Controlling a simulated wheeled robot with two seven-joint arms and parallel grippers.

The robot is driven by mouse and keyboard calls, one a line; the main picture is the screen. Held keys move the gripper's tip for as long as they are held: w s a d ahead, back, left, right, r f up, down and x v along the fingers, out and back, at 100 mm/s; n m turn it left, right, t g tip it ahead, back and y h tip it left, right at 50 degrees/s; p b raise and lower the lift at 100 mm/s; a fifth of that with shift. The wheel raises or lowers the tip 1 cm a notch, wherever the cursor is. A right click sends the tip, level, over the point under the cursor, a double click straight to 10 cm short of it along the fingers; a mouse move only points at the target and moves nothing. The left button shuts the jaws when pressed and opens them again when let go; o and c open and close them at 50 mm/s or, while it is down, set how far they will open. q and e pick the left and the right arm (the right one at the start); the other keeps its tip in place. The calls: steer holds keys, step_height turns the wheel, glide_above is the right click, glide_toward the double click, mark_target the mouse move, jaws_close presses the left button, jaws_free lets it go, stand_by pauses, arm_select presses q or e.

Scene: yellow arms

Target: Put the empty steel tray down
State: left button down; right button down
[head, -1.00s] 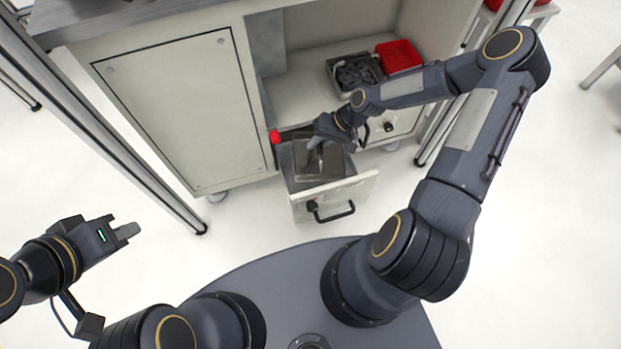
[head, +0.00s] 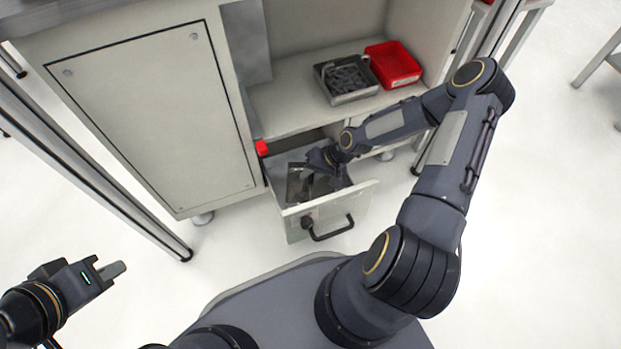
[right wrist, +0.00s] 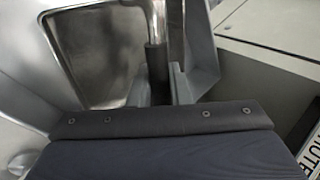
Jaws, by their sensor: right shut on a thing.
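The empty steel tray (head: 294,188) is inside the open drawer (head: 356,199), near its left side. Whether it rests on the drawer floor cannot be told. It also shows close up in the right wrist view (right wrist: 95,55), with its bare metal inside facing me. The gripper and wrist hide part of the tray. My left gripper (head: 112,271) is empty at the lower left, away from the cabinet; its finger gap is not clear.
On the cabinet shelf above stand a steel tray of dark parts (head: 347,78) and an empty-looking red bin (head: 394,63). A small red object (head: 262,148) is by the drawer's back left corner. The drawer front has a black handle (head: 332,230). The floor in front is clear.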

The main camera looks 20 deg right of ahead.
steer(key=shift+f, duration=0.55)
steer(key=shift+f, duration=0.2)
steer(key=c, duration=1.4)
jaws_free()
steer(key=shift+o, duration=0.2)
steer(key=shift+r, duration=0.15)
